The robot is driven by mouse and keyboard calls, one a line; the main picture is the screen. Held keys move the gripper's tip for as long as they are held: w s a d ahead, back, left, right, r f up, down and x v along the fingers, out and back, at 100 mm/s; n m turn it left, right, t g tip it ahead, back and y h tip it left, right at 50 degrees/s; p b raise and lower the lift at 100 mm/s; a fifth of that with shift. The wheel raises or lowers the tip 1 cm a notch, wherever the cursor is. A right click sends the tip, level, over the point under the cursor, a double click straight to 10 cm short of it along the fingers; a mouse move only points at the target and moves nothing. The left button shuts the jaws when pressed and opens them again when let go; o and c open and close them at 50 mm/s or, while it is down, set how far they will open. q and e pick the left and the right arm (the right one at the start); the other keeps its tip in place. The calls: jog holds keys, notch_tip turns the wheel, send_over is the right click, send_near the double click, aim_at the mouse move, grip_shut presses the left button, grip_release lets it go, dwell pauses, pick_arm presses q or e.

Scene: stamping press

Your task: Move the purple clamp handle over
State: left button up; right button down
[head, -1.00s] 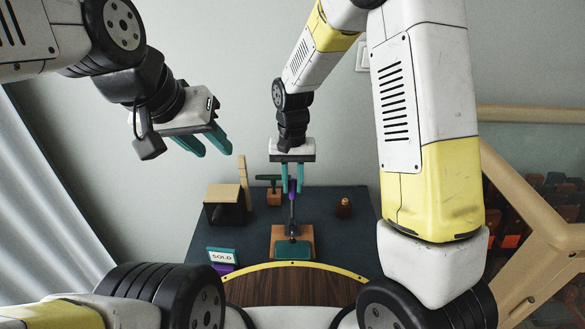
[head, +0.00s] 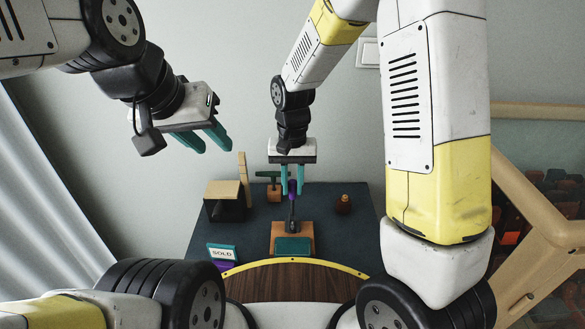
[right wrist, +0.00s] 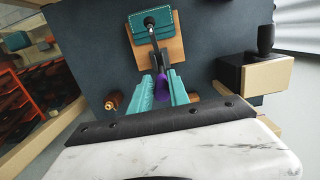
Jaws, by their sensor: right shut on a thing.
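My right gripper (head: 292,186) is shut on the purple handle from above.
A box with a tan top (head: 222,190) stands at the back left of the dark table (head: 350,222). A SOLD sign (head: 221,252) is at the front left.

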jog(key=shift+s, duration=1.2)
jog(key=shift+s+f, duration=0.1)
jog(key=shift+s, duration=1)
jog(key=c, duration=1.7)
grip_release()
